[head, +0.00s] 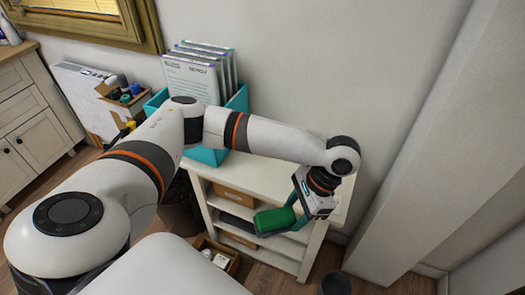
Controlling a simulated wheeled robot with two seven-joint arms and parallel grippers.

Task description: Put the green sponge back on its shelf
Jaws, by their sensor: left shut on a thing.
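The green sponge (275,219) shows in front of the right side of a white shelf unit. My left gripper (290,218) is shut on the sponge and holds it in front of the shelf openings. The arm reaches across the top of the unit and bends down at its right end. The white shelf unit (309,250) has open shelves below its top. Whether the sponge touches a shelf board cannot be told. My right gripper is not in view.
A teal holder (240,100) with several upright folders stands on the unit's top. Brown boxes (236,194) sit on the shelves. A box (215,252) with white items is low in front. A wall column (405,140) stands to the right, and a dark round bin (336,284) is on the floor.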

